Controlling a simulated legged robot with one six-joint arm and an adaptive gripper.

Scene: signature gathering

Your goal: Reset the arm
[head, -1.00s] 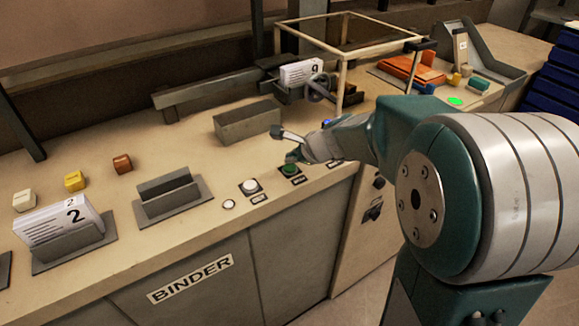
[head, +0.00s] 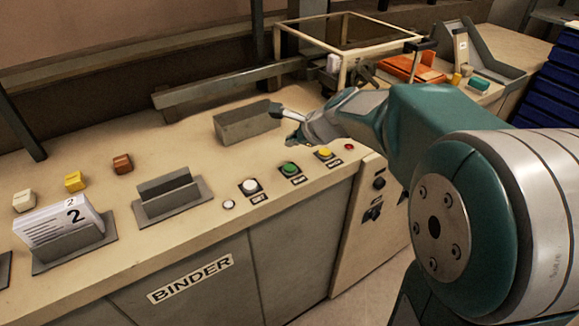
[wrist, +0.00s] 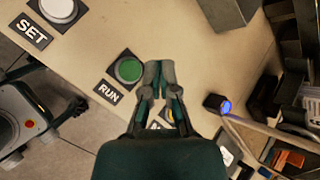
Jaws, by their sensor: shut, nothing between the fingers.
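My arm reaches in from the right over the binder bench (head: 190,235). My gripper (head: 284,125) is above the bench top behind the green button (head: 290,168), in front of a grey block (head: 247,122). In the wrist view my gripper (wrist: 159,72) has its fingertips together with nothing held, and they appear just right of the green RUN button (wrist: 129,69). Whether they touch anything is not clear, but they look raised above the surface.
A white button (head: 250,186), yellow button (head: 325,152) and small red light (head: 349,147) line the front edge. A slotted holder (head: 172,197) and a holder with pages marked 2 (head: 62,222) stand left. An open frame (head: 345,50) stands behind my arm.

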